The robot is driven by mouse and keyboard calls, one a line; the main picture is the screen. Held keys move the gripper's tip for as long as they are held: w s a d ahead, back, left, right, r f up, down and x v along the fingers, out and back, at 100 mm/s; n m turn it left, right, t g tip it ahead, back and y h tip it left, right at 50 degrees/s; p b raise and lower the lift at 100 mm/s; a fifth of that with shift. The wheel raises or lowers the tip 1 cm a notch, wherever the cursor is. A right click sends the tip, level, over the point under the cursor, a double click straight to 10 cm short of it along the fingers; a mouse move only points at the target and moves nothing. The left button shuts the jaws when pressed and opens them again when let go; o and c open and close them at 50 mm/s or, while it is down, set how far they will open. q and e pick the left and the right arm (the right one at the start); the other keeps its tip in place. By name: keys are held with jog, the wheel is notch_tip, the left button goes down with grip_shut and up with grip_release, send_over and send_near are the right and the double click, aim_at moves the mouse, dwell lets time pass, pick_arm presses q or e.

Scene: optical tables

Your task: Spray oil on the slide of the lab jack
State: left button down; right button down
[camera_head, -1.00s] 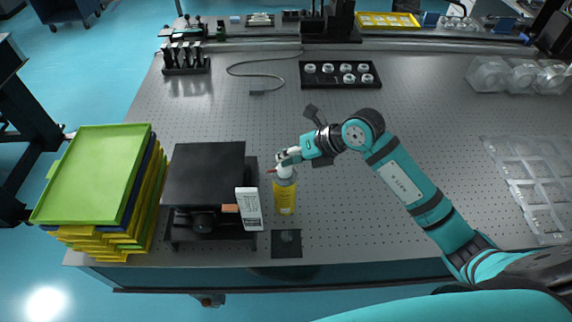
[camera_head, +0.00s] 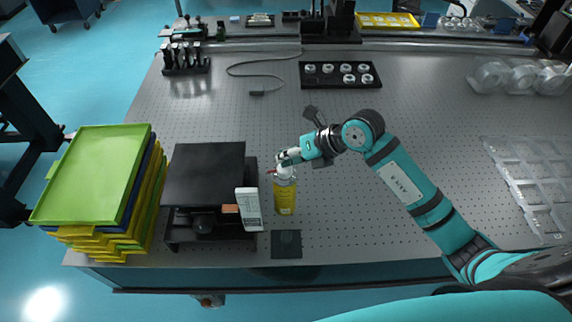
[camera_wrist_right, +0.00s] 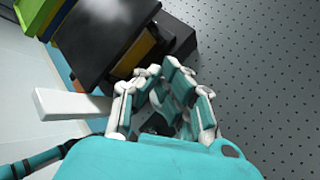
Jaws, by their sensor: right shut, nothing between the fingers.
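The lab jack (camera_head: 205,175) stands at the left of the table, with a flat black top plate over a dark base; its slide is mostly hidden under the plate. It also shows at the top of the right wrist view (camera_wrist_right: 95,35). The yellow oil bottle (camera_head: 285,198) with a pale top stands upright just right of the jack. My right gripper (camera_head: 282,163) is at the bottle's top, its fingers shut with nothing between them. Whether they touch the bottle is unclear. The fingers also fill the middle of the right wrist view (camera_wrist_right: 165,95). My left gripper is out of view.
A small dark square pad (camera_head: 286,244) lies in front of the bottle. Stacked green and yellow trays (camera_head: 95,175) stand left of the jack.

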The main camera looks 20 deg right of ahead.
jog(key=shift+s+f, duration=0.15)
jog(key=shift+f, duration=0.45)
jog(key=shift+r, duration=0.55)
notch_tip(320, 180, up, 6)
jog(key=p, duration=0.4)
jog(key=shift+p, duration=0.35)
dwell(0.3)
